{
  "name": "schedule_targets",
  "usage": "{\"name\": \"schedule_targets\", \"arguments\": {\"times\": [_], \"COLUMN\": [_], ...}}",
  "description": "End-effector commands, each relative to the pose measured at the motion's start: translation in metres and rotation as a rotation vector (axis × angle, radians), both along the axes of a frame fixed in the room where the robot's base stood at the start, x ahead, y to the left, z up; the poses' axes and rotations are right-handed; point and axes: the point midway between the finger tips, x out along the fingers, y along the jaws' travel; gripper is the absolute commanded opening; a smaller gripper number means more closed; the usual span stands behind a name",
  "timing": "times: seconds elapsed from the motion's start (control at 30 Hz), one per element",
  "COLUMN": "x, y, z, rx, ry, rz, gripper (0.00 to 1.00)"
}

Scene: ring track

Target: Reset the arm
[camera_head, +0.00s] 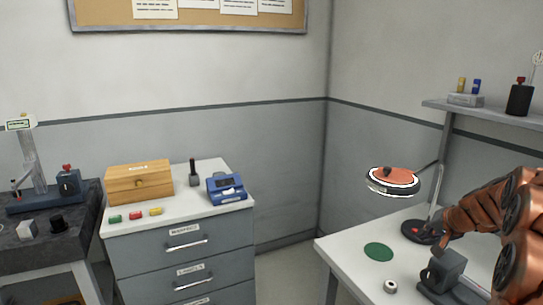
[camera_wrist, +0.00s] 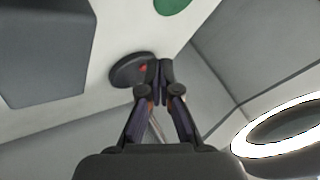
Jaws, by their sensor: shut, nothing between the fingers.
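My gripper (camera_wrist: 160,66) is shut and empty in the wrist view, its two fingertips together. Its fingers point towards the round dark lamp base (camera_wrist: 128,70) with a red button; whether they touch it I cannot tell. In the head view my copper-coloured arm reaches in from the right over the white table (camera_head: 343,246). The end of my arm is close to the lamp base (camera_head: 412,230), and my fingers are hard to make out there. The lamp's lit ring head (camera_head: 392,181), with an orange top, hangs above the table; its glowing ring (camera_wrist: 238,143) also shows in the wrist view.
A green disc (camera_head: 379,252), a small white roll (camera_head: 390,286) and a grey block device (camera_head: 446,270) are on the table near my arm. A shelf (camera_head: 490,110) is above. Left stand a drawer cabinet (camera_head: 150,255) with a wooden box (camera_head: 140,183) and a dark bench (camera_head: 30,262).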

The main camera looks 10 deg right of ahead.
Motion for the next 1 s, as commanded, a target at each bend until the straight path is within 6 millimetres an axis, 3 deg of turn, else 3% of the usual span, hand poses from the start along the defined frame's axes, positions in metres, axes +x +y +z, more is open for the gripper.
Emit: {"name": "schedule_targets", "arguments": {"times": [0.23,0.47,0.7,0.8,1.0], "x": [-0.016,-0.069,-0.147,-0.185,-0.264], "y": [0.092,0.201,0.284,0.310,0.340], "z": [0.019,0.034,0.044,0.046,0.051], "rx": [0.014,0.015,-0.018,-0.038,-0.104], "ry": [0.091,0.234,0.395,0.467,0.603], "rz": [0.142,0.321,0.484,0.546,0.652], "gripper": [0.00,0.00,0.00,0.00,0.00]}}
